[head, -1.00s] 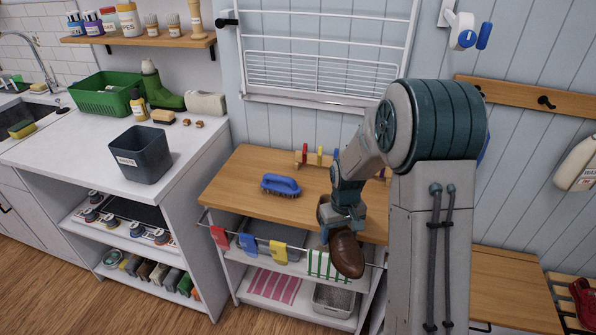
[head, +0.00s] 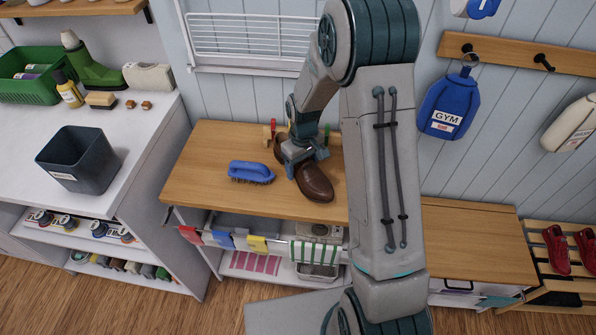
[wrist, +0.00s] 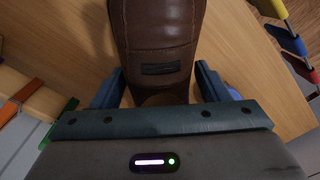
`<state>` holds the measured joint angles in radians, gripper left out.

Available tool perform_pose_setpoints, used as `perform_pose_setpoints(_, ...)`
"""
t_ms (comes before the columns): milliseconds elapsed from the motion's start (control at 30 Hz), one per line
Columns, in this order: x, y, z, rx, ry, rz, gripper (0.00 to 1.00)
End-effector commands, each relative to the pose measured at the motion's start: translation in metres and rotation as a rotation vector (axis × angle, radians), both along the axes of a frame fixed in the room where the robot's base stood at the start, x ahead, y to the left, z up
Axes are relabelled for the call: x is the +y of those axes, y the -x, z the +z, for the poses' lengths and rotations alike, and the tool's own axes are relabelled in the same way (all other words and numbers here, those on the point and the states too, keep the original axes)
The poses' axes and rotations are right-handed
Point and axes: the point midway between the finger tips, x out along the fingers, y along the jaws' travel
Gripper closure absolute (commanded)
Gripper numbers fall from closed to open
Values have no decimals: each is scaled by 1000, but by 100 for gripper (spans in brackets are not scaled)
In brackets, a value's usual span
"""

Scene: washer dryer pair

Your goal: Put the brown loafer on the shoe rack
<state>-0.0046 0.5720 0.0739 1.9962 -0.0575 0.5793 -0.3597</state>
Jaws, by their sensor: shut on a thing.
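The brown loafer (head: 314,182) is in my gripper above the wooden counter in the head view, its toe towards the front. My gripper (head: 297,156) is shut on it near the heel end. In the wrist view the loafer (wrist: 155,40) sits between the two blue fingers of my gripper (wrist: 155,88). I cannot tell whether its sole touches the counter. A slatted wooden rack (head: 567,290) with red shoes (head: 557,250) is at the right edge of the head view.
A blue brush (head: 250,172) lies on the counter (head: 205,180) left of the loafer. Coloured cloths hang on a rail (head: 270,240) at its front. A blue GYM bag (head: 449,105) hangs on the wall. A lower wooden top (head: 470,240) lies between counter and rack, and looks clear.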

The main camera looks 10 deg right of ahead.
Motion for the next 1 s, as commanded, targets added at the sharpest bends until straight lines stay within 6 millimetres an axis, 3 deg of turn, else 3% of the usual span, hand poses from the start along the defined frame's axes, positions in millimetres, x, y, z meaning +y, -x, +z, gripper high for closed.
perform_pose_setpoints(433,-1,0,-41,0,0,-2,60)
perform_pose_setpoints(800,-1,-1,-48,-3,0,-2,60)
perform_pose_setpoints(833,-1,0,-47,-2,0,-3,26)
perform_pose_setpoints(900,-1,0,-46,-2,0,-3,10)
perform_pose_setpoints(1000,-1,0,-46,-2,-1,-3,10)
